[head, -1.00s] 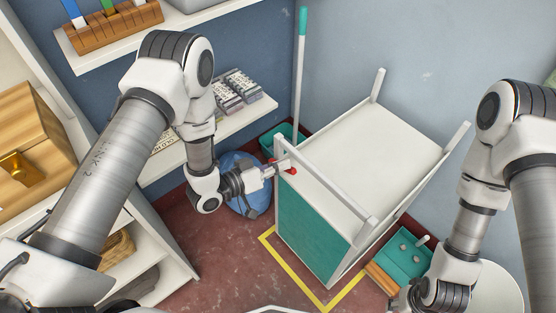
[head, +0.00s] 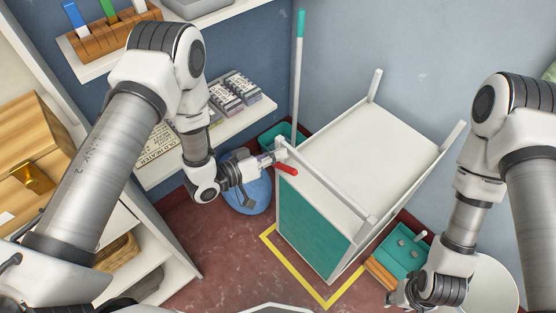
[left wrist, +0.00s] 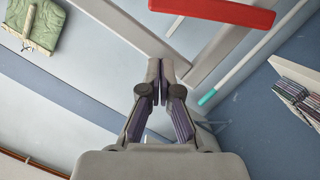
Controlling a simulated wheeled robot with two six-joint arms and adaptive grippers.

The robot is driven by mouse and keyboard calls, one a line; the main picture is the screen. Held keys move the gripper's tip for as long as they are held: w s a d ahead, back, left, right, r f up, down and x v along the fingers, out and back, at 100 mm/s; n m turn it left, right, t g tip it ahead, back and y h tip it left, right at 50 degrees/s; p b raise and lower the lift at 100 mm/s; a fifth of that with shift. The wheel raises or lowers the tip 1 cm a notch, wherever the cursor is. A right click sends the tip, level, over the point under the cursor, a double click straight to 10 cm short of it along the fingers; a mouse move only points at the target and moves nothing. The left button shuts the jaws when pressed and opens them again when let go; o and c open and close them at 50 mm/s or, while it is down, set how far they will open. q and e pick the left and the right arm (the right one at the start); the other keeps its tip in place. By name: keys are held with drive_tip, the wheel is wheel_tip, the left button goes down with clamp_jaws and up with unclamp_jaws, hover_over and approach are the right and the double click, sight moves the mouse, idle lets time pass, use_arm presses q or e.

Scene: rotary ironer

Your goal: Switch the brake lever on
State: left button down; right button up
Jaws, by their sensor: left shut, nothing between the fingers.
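The brake lever (head: 287,169) is a red bar at the near left corner of the white and teal cart (head: 314,232). It points to the right and slightly down in the head view. In the left wrist view the red lever (left wrist: 215,11) crosses the top, beyond my fingertips. My left gripper (head: 278,154) is shut and empty, just above and left of the lever, by the cart's corner post. In the left wrist view the closed fingers (left wrist: 161,68) show apart from the red bar. My right gripper (head: 396,298) is low at the right, mostly hidden by its wrist.
The cart stands inside a yellow floor line (head: 322,303). A teal-topped pole (head: 299,80) stands in a bin behind it. A blue round object (head: 250,192) lies under my left gripper. Shelves (head: 215,130) line the left. A teal tray (head: 404,254) is right of the cart.

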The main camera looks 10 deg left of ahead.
use_arm(q)
drive_tip(key=v, duration=1)
drive_tip(key=shift+b, duration=0.4)
drive_tip(key=shift+d, duration=0.15)
drive_tip(key=shift+s, duration=0.1)
drive_tip(key=s+a+f+n+g+y+p, duration=0.1)
drive_tip(key=s+f+g+y+p, duration=0.2)
drive_tip(key=s+f+g+y, duration=0.45)
drive_tip(key=s+a+f+g+y, duration=0.1)
drive_tip(key=s+a+f+y, duration=0.1)
drive_tip(key=s+a, duration=0.2)
drive_tip(key=s+a+f+n+g+y, duration=0.1)
drive_tip(key=s+a+f+g+y, duration=0.1)
drive_tip(key=s, duration=0.7)
drive_tip(key=shift+s+a+f, duration=0.35)
drive_tip(key=shift+a+f, duration=0.35)
drive_tip(key=shift+a, duration=0.3)
